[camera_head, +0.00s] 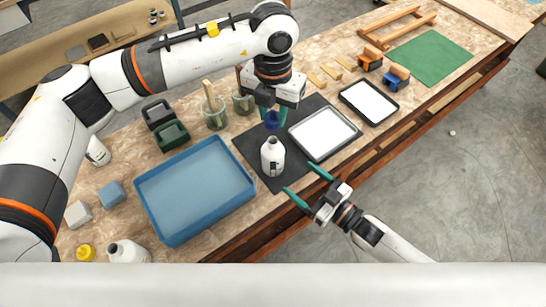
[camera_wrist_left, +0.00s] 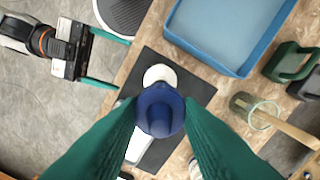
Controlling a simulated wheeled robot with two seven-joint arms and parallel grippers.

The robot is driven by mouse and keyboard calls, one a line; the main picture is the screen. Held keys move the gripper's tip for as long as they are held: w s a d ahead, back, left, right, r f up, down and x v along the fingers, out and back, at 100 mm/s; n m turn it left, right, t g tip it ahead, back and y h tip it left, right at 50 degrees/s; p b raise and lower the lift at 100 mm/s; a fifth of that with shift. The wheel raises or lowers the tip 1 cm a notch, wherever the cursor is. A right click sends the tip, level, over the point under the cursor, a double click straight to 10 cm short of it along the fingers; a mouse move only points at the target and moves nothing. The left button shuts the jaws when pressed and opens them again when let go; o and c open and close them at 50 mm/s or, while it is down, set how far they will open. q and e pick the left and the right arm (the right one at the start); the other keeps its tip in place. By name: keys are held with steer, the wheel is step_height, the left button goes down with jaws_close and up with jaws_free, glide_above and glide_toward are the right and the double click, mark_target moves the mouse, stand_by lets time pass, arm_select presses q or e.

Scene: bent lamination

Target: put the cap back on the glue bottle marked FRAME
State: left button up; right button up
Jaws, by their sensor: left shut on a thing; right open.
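A white glue bottle (camera_head: 272,160) stands upright and uncapped on the dark mat (camera_head: 250,152). Its marking is not legible. My left gripper (camera_head: 272,114) is above the bottle, shut on a blue cap (camera_head: 271,123). In the left wrist view the blue cap (camera_wrist_left: 158,112) is between the green fingers and covers part of the white bottle (camera_wrist_left: 160,74). The cap appears apart from the bottle in the head view. My right gripper (camera_head: 308,186) is open and empty, to the lower right of the bottle near the bench's front edge.
A blue tray (camera_head: 150,210) is left of the mat. A grey-framed white tray (camera_head: 354,128) is right of the bottle. Glass jars (camera_head: 215,120) stand behind. Another white bottle (camera_head: 127,252) and a yellow cap (camera_head: 85,252) are at lower left.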

steer(key=x, duration=1.1)
steer(key=shift+a, duration=0.1)
steer(key=shift+c, duration=0.3)
steer(key=c, duration=1.4)
arm_select(q)
glide_above(273, 140)
steer(key=shift+f, duration=2.5)
steer(key=shift+f, duration=0.9)
steer(key=shift+f, duration=0.5)
